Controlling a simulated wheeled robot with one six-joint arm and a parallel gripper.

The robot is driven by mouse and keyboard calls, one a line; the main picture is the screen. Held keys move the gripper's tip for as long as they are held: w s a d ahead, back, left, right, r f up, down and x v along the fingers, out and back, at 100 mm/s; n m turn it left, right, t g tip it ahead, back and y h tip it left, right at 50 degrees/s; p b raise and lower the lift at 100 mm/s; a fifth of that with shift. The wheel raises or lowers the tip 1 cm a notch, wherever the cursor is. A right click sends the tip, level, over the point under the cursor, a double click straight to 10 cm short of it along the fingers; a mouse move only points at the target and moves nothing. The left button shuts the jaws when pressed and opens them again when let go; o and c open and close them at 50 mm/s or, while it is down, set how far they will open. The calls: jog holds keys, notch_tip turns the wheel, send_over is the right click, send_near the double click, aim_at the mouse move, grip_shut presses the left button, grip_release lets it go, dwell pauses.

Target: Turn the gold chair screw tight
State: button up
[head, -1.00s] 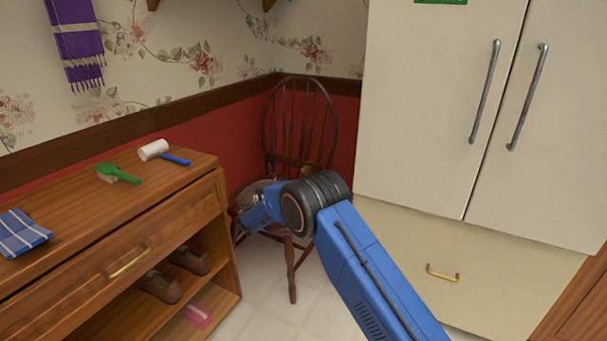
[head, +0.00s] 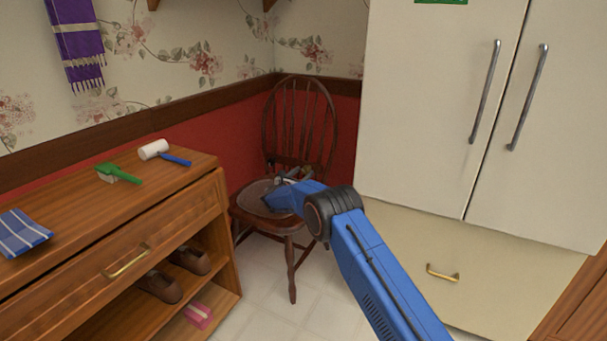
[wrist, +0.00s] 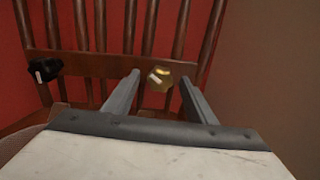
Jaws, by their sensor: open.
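The gold chair screw (wrist: 160,79) is a knob with a pale mark, on the lower rail of the wooden chair's back (head: 300,105). The chair stands in the corner. My gripper (wrist: 161,84) is open, with one finger on each side of the gold screw in the wrist view. I cannot tell whether the fingers touch it. A black screw (wrist: 44,70) with a white mark sits on the same rail to the left. In the head view my gripper (head: 284,178) is over the chair seat, near the backrest.
A wooden cabinet (head: 110,235) on the left holds a mallet (head: 155,150), a green brush (head: 118,173) and a blue cloth (head: 20,232) on top, with shoes below. A large cream cupboard (head: 430,110) stands close on the right. A cushion (head: 258,200) lies on the seat.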

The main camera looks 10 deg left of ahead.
jog(key=shift+w+d, duration=0.2)
jog(key=shift+w, duration=0.25)
jog(key=c, duration=1)
jog(key=shift+c, duration=0.2)
jog(key=shift+m, duration=0.3)
jog(key=m, duration=0.4)
jog(key=shift+m, duration=0.3)
jog(key=m, duration=0.5)
jog(key=shift+d+f, duration=0.1)
jog(key=shift+m, duration=0.3)
